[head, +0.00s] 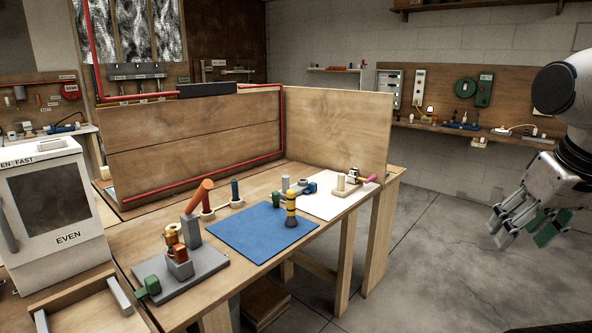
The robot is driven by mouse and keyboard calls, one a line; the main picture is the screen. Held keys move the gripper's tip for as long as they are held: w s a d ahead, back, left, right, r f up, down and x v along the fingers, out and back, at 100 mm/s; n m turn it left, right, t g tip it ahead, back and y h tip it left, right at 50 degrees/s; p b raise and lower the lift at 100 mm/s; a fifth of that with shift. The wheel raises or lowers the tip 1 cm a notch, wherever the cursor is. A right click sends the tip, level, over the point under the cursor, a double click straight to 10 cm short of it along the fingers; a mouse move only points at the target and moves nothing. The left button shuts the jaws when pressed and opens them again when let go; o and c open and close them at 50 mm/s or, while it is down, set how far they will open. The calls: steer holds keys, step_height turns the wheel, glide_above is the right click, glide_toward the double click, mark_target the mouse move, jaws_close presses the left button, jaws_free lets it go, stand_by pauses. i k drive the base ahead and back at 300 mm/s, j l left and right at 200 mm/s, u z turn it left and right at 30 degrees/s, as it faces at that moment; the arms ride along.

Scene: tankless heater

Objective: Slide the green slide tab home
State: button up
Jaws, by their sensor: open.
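A green block-like tab (147,287) sits at the left front edge of a grey base plate (205,272) on the workbench; it looks like the green slide tab. The plate also carries a grey post, a brass fitting and an orange-topped grey block. I cannot tell how far the tab is slid in. My gripper (521,231) hangs in the air at the far right, above the floor and off the bench. It is open and empty, well apart from the tab.
A blue mat (250,232) holds a yellow-black cylinder (291,208) and small parts. A tilted orange handle (200,197) rises behind the base plate. Wooden panels (335,130) close the bench's back. A white oven-like box (55,210) stands left. Floor between bench and gripper is clear.

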mark_target(153, 286)
steer(key=u, duration=1.45)
